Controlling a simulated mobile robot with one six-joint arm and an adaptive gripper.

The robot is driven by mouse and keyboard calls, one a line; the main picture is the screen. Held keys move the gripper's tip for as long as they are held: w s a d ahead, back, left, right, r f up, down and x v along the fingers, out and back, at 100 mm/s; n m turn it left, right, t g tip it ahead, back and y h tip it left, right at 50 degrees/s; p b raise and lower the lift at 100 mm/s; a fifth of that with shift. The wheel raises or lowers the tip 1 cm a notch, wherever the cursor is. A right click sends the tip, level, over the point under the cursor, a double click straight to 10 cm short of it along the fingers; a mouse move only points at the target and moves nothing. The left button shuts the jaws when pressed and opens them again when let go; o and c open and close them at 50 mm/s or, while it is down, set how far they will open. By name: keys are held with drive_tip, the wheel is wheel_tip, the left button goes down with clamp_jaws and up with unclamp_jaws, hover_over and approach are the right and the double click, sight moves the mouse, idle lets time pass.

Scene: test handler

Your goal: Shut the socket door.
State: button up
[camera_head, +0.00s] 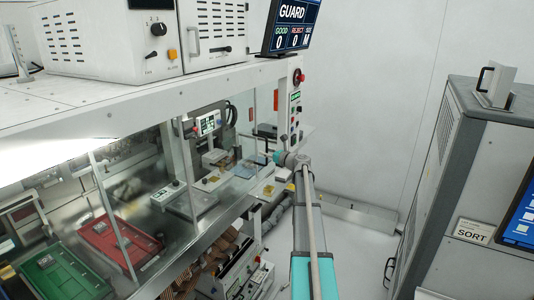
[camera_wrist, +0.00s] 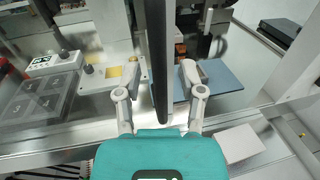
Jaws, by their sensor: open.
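My gripper (camera_wrist: 160,76) is open in the wrist view. Its two fingers stand apart on either side of a dark upright bar (camera_wrist: 157,60). I cannot tell whether they touch it, or whether this bar belongs to the socket door. A small gold square (camera_wrist: 117,72) sits on a pale block left of the fingers. A blue-grey plate (camera_wrist: 218,80) lies to the right, partly behind the right finger. In the head view my arm reaches to the right end of the glazed machine (camera_head: 150,100); the fingers and the door's state are not clear there.
A red tray (camera_head: 120,245) and a green tray (camera_head: 62,275) lie inside the machine at left. A control panel with a red button (camera_head: 298,76) stands above my wrist. A grey SORT cabinet (camera_head: 420,170) stands at right. Floor between them is open.

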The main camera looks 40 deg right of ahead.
clamp_jaws()
idle(0.3)
drive_tip(key=w+d, duration=0.3)
drive_tip(key=d, duration=0.4)
drive_tip(key=w+d, duration=0.3)
drive_tip(key=d, duration=0.4)
drive_tip(key=w+d, duration=0.3)
drive_tip(key=d, duration=0.4)
drive_tip(key=shift+d, duration=0.4)
unclamp_jaws()
